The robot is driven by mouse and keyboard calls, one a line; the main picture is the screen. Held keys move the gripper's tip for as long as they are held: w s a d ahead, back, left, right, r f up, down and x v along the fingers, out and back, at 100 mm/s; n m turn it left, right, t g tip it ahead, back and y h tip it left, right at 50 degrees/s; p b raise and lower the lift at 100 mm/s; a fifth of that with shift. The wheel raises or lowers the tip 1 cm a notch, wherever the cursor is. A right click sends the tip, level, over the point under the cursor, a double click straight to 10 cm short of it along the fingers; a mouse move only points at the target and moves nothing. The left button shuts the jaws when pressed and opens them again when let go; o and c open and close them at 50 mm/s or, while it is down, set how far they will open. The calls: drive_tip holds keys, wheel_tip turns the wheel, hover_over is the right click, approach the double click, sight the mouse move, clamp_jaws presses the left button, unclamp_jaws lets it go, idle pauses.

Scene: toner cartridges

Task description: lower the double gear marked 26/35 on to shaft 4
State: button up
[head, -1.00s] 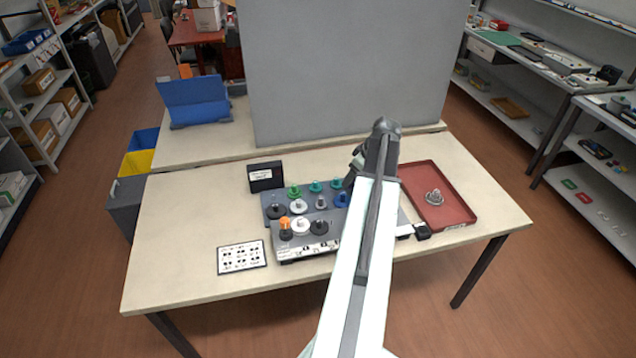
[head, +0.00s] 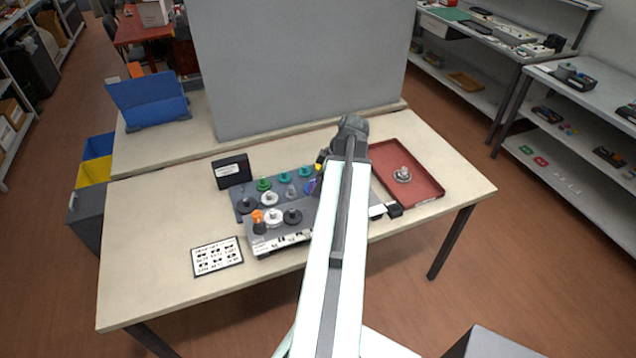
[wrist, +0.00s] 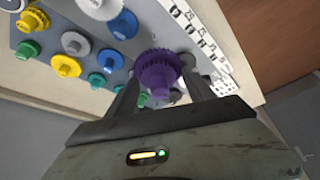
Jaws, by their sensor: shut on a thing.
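My gripper (wrist: 160,88) is shut on a purple double gear (wrist: 157,72), with one dark finger on each side of it. The gear has a wide toothed ring and a narrower part. I cannot read any marking on it. It appears above the grey gear board (wrist: 138,18), near the board's edge with white labels. I cannot make out which shaft is number 4; the held gear and fingers cover part of the board. In the head view the board (head: 290,238) stands on the table, and my arm hides its right part and most of my gripper.
A red tray (head: 428,190) with a grey part (head: 402,174) lies right of my arm. A printed card (head: 217,257) lies front left. A grey panel stands behind.

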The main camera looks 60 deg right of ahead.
drive_tip(key=b, duration=0.4)
hover_over(315, 211)
drive_tip(key=s, duration=0.1)
drive_tip(key=shift+s+d+f, duration=0.1)
drive_tip(key=shift+d+f, duration=0.05)
drive_tip(key=shift+f, duration=1)
drive_tip(key=shift+s+d+f, duration=0.1)
drive_tip(key=shift+f, duration=1.05)
drive_tip(key=shift+b, duration=0.3)
drive_tip(key=shift+f+b, duration=1.85)
drive_tip(key=shift+f, duration=0.05)
drive_tip(key=shift+f+b, duration=1.3)
drive_tip(key=o, duration=1.5)
drive_tip(key=shift+c, duration=0.2)
drive_tip(key=shift+r, duration=0.1)
